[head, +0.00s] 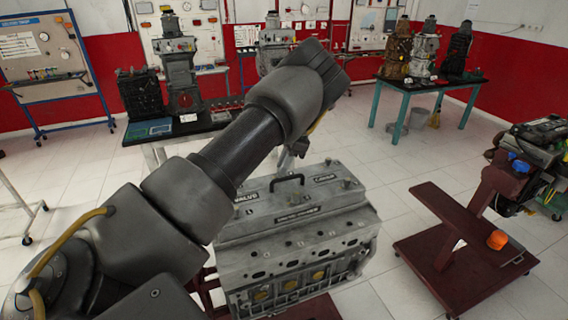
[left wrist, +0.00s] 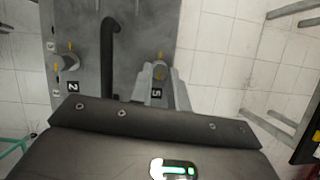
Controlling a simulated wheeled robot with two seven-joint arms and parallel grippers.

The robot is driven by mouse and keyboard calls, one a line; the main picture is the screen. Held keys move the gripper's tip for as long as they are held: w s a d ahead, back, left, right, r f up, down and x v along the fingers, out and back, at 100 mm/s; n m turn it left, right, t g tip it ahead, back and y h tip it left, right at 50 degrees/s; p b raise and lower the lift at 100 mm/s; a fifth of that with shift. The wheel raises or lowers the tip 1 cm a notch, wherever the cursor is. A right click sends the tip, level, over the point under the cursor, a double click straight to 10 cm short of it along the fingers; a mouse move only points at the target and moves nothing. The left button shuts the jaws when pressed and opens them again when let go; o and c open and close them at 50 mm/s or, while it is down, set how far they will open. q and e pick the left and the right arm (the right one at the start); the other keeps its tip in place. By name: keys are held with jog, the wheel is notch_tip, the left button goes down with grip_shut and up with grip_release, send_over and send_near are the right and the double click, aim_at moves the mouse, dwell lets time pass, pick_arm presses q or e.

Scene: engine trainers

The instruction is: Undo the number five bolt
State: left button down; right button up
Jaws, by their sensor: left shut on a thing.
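The engine block (head: 300,245) stands in the middle of the head view, with a grey valve cover (head: 285,205) on top. In the left wrist view, the number five bolt (left wrist: 159,72) sits above a black label marked 5 (left wrist: 156,93). My left gripper (left wrist: 160,76) is shut on this bolt, one finger on each side of it. In the head view my left arm reaches over the block and its gripper (head: 297,149) shows only in part at the cover's far edge. The bolt is hidden there. My right gripper is out of view.
A black handle (left wrist: 108,50) rises from the cover beside the gripper. Another bolt (left wrist: 68,63) stands by the label 2. A dark red stand (head: 450,235) with an engine is at the right. Tables with engines stand behind.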

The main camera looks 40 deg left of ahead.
pick_arm(q)
jog(key=c, duration=1.3)
grip_release()
jog(key=shift+c, duration=0.2)
jog(key=shift+w+d+r, duration=0.1)
jog(key=shift+w+r, duration=0.05)
jog(key=shift+r, duration=0.05)
jog(key=b+v, duration=0.2)
jog(key=v, duration=0.2)
jog(key=shift+r+b, duration=0.1)
jog(key=shift+b, duration=0.2)
jog(key=v, duration=0.6)
